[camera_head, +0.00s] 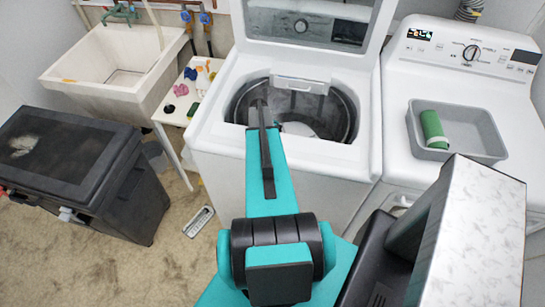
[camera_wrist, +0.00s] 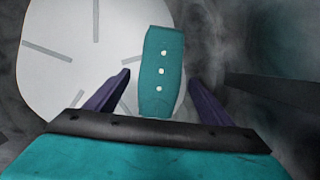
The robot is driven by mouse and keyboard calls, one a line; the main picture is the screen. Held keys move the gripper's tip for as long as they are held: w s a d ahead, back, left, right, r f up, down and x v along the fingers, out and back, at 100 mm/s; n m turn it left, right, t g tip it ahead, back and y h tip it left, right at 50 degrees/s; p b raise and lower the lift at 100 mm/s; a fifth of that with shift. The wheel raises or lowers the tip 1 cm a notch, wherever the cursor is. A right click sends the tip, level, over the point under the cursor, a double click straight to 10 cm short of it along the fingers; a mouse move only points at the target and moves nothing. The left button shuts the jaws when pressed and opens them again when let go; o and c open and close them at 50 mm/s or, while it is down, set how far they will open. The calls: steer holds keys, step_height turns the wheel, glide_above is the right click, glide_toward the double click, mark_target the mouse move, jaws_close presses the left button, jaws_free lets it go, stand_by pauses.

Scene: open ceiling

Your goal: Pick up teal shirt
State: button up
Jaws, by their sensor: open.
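The teal shirt (camera_wrist: 162,52) is in the wrist view, a small folded upright-looking block with a row of white buttons. It lies inside the washer drum, partly over the round white plate at the drum's bottom (camera_wrist: 60,55). My gripper (camera_wrist: 158,78) is open, with one dark purple finger on each side of the shirt's lower part in the picture. Gaps show between fingers and cloth; I cannot tell how far the shirt is below the fingertips. In the head view my arm reaches into the open washer (camera_head: 290,155), and the shirt is not visible there.
The washer's lid (camera_head: 310,20) stands open behind the drum opening, whose rim surrounds my arm. A dryer (camera_head: 400,70) at right bears a grey tray (camera_head: 465,155) with a green roll (camera_head: 433,130). A sink (camera_head: 110,50), a small table (camera_head: 180,105) and a dark bin (camera_head: 60,155) stand left.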

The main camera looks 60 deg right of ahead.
steer(key=shift+s+f, duration=0.15)
steer(key=shift+f, duration=0.35)
steer(key=c, duration=1.3)
steer(key=shift+r, duration=0.2)
steer(key=shift+r+b, duration=1.2)
steer(key=shift+r, duration=0.2)
steer(key=s+d+b, duration=0.2)
steer(key=s+d, duration=0.1)
steer(key=d, duration=0.1)
steer(key=s+d+b, duration=0.2)
steer(key=s+d, duration=0.1)
steer(key=d, duration=0.2)
steer(key=s+d+b, duration=0.2)
steer(key=s+d, duration=0.1)
steer(key=d, duration=0.1)
steer(key=shift+d, duration=0.3)
steer(key=shift+s+d+r+b, duration=0.2)
steer(key=shift+s+d+b, duration=0.25)
steer(key=shift+s+d, duration=0.15)
